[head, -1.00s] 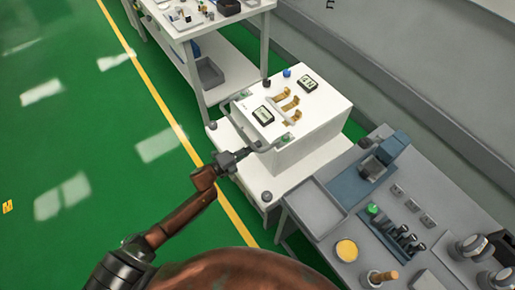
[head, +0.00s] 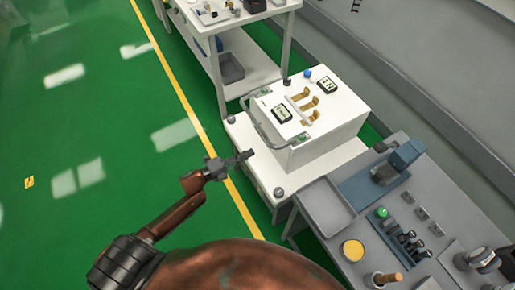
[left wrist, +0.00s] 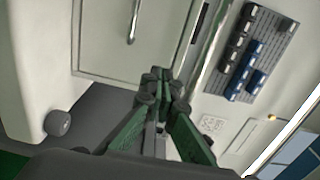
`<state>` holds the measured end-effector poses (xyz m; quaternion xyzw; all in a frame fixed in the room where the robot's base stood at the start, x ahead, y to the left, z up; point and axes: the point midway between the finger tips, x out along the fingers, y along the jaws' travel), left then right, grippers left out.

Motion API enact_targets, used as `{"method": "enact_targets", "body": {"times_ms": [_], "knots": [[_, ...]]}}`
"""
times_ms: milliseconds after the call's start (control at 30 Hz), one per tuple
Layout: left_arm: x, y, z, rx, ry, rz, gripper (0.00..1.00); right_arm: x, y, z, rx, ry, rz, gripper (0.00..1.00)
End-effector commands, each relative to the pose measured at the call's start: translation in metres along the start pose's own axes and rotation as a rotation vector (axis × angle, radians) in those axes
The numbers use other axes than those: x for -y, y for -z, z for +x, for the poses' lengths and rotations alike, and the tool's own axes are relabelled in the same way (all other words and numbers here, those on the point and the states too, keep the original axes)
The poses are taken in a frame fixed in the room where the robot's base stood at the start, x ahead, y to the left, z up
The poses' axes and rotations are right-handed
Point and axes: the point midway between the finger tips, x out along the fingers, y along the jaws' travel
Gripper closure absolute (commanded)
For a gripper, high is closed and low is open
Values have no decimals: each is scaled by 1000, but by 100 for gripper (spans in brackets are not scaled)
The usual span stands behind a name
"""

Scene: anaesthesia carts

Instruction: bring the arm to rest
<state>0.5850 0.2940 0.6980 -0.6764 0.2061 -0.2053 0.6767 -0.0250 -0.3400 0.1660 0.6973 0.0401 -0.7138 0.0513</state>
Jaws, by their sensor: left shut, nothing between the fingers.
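My left gripper (head: 241,158) is shut and empty. In the head view it hangs over the floor's edge beside the white cart (head: 262,165), apart from the white box (head: 318,122) and its grey handle. In the left wrist view the shut fingers (left wrist: 160,78) point towards a pale panelled front with a handle (left wrist: 133,25). My right gripper is in neither view.
A grey bench (head: 408,223) with a tray, a yellow-topped round dish (head: 353,250) and several tools stands at the right. A white table (head: 240,15) with small items stands at the back. Green floor (head: 90,120) lies clear at the left.

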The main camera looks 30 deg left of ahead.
Motion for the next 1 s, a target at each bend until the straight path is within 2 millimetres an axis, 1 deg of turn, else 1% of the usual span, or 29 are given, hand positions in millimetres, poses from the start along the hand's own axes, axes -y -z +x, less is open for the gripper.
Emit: {"method": "enact_targets", "body": {"times_ms": [33,100,200,467,567,667,767,800,867,900,967,1000], "knots": [[1,0,-8,1,0,1,100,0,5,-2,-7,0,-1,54],[0,0,-15,1,0,1,100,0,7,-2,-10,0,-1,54],[0,0,-21,1,0,1,100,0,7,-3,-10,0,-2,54],[0,-1,-24,3,0,-1,100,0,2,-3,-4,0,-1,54],[-10,-6,-28,27,-17,-30,100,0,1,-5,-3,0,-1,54],[-40,-18,-41,99,-70,-121,100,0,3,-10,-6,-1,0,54],[-93,-32,-67,221,-156,-273,100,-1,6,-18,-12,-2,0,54],[-118,-36,-82,278,-195,-344,100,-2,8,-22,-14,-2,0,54],[-156,-38,-104,363,-252,-448,100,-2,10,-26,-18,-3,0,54],[-180,-37,-121,419,-288,-517,100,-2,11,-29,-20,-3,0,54],[-216,-31,-147,502,-341,-615,100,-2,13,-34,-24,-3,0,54],[-238,-26,-165,557,-375,-678,100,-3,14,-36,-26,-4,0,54]]}}
